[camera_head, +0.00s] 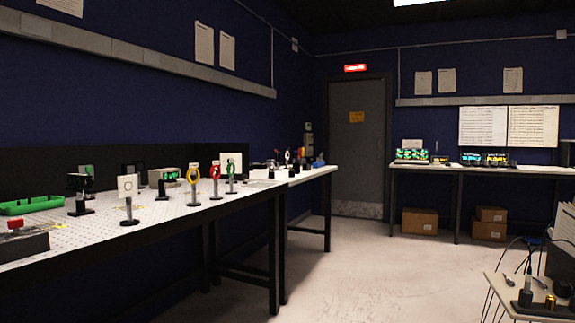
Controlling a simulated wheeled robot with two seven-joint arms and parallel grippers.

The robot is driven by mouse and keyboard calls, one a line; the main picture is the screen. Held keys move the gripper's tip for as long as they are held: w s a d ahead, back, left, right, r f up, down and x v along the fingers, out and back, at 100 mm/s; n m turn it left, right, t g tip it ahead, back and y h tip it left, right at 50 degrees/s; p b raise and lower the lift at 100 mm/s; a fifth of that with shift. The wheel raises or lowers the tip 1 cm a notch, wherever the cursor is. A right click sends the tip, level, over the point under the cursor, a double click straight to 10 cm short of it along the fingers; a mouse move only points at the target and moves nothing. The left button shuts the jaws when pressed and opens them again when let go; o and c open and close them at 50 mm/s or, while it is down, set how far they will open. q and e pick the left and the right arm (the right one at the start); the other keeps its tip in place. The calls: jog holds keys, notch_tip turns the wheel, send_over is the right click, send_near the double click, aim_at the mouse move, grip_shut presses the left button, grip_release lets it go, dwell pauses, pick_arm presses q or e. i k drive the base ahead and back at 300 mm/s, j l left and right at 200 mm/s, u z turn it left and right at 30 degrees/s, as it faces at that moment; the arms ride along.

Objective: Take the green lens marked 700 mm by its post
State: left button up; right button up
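A green-ringed lens (231,168) stands upright on a thin dark post (231,185) near the right end of the left optical table. Its marking is too small to read. A red-ringed lens (215,171) and a yellow-ringed lens (193,175) stand on posts just to its left. A white card (231,159) is behind the green lens. Another small green round item (87,169) is farther left, partly hidden by a black mount; I cannot tell what it is. Neither of my grippers is in view.
The perforated optical table (160,212) runs along the left wall. It holds a green tray (30,205), a white target card (128,185) and a red-topped box (20,240). A cluttered cart (530,295) is at lower right. The floor (350,265) between is clear.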

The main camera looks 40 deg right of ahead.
aim_at(231, 168)
jog(key=i+l+z, duration=0.8)
jog(key=i+l, duration=0.3)
jog(key=i, duration=0.05)
